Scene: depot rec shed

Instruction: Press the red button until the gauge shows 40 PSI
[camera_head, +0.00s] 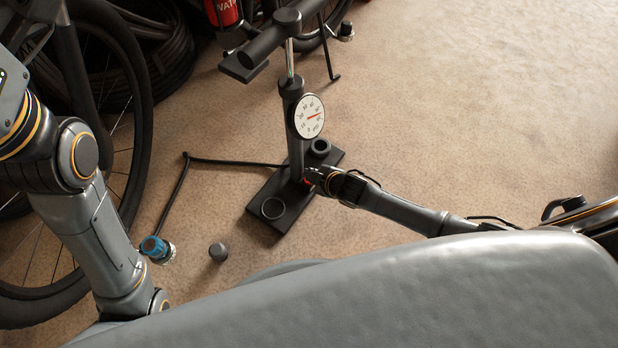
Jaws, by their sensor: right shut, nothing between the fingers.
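A black floor pump (296,150) stands upright on a flat black base (264,230). Its round white gauge (309,117) faces me, with a red needle pointing to the right and slightly up. The gauge's numbers are too small to read surely. A small part of the red button (307,182) shows low on the pump, by the foot of the column. My right gripper (316,177) is shut and empty, with its tip at the button. The tip hides most of the button, and I cannot tell whether it is pressed in. My left gripper is out of view.
A black hose (225,162) runs left from the pump to a blue valve head (154,247). A small dark cap (218,251) stands on the carpet. A bicycle wheel (140,130) is at the left. The carpet (480,110) at the right is clear.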

